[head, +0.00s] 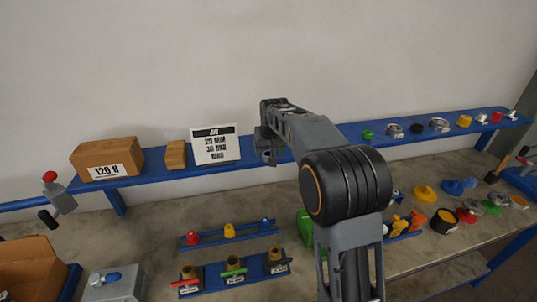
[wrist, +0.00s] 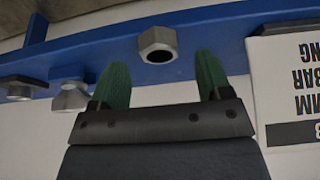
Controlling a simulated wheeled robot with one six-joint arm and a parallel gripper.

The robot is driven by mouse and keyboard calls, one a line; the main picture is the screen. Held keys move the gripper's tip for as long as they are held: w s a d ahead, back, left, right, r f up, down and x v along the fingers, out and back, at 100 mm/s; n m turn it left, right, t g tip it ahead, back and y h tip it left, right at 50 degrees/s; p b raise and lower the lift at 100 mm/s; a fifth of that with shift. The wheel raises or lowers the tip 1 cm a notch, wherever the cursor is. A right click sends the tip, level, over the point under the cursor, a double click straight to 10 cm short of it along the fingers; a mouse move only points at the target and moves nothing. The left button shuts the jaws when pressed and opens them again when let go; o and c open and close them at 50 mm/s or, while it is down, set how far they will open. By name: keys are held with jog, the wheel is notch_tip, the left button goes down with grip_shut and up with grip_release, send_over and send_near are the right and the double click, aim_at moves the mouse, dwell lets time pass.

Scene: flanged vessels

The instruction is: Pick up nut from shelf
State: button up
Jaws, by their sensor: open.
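A grey hex nut (wrist: 157,44) with a dark round hole sits on the blue shelf (wrist: 205,35) in the wrist view. My gripper (wrist: 162,70) is open, with its two green fingers apart and nothing between their bases. In the head view my arm reaches to the blue shelf (head: 160,172) just right of the sign, and the gripper there is mostly hidden.
In the wrist view, metal fittings (wrist: 69,97) stand left of the nut and a printed white sign (wrist: 290,80) stands close on the right. In the head view, a cardboard box (head: 105,155) and several flanges (head: 440,124) share the shelf. The bench (head: 150,230) below is cluttered.

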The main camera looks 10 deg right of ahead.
jog(key=shift+x, duration=1.3)
jog(key=c, duration=1.1)
